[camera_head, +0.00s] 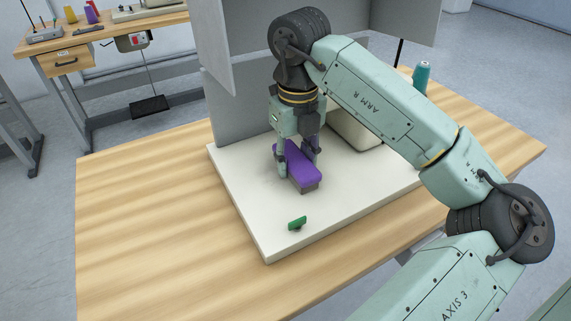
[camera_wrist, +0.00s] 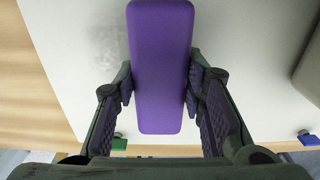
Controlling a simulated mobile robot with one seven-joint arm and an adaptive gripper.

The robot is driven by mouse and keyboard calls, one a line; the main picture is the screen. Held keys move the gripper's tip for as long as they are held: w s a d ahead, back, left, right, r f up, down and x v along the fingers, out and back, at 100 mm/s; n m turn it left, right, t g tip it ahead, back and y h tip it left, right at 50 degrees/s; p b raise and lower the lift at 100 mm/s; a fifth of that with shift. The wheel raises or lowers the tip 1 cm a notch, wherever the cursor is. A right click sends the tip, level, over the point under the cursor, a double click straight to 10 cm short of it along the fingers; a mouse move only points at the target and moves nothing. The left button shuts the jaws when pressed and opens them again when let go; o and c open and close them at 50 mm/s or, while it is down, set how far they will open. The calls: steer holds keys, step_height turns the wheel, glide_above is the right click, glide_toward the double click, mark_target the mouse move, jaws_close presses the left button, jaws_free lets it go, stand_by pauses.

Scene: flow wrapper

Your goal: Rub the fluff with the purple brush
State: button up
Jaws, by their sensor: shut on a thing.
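The purple brush (camera_head: 303,168) is a long block with a purple top and a dark grey underside. My gripper (camera_head: 297,160) points down over the white board (camera_head: 237,205) and is shut on the brush's two long sides. In the wrist view the brush (camera_wrist: 160,70) lies lengthwise between the fingers (camera_wrist: 158,90). The brush is low over the board; I cannot tell whether its underside touches it. A faint grey smudge of fluff (camera_wrist: 108,42) lies on the board left of the brush in the wrist view. I cannot make it out clearly in the head view.
A small green piece (camera_head: 298,223) lies near the board's front edge. A cream block (camera_head: 357,130) stands right of the brush, partly hidden by my arm. Grey panels (camera_head: 240,110) rise behind. A teal spool (camera_head: 421,77) stands at the back right. The wooden table (camera_head: 140,220) is clear on the left.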

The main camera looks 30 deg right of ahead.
mark_target(290, 146)
steer(key=shift+d, duration=0.35)
steer(key=shift+w+a, duration=0.15)
steer(key=shift+w, duration=0.8)
steer(key=shift+s+a+f+b, duration=0.15)
steer(key=shift+a+b, duration=0.6)
steer(key=shift+a, duration=3.05)
steer(key=shift+w+r, duration=0.25)
steer(key=shift+w, duration=0.55)
steer(key=shift+w+d+f+b, duration=0.15)
steer(key=shift+d+b, duration=0.3)
steer(key=shift+d, duration=3.45)
steer(key=shift+r, duration=0.25)
steer(key=shift+r+p, duration=2)
steer(key=shift+r, duration=0.85)
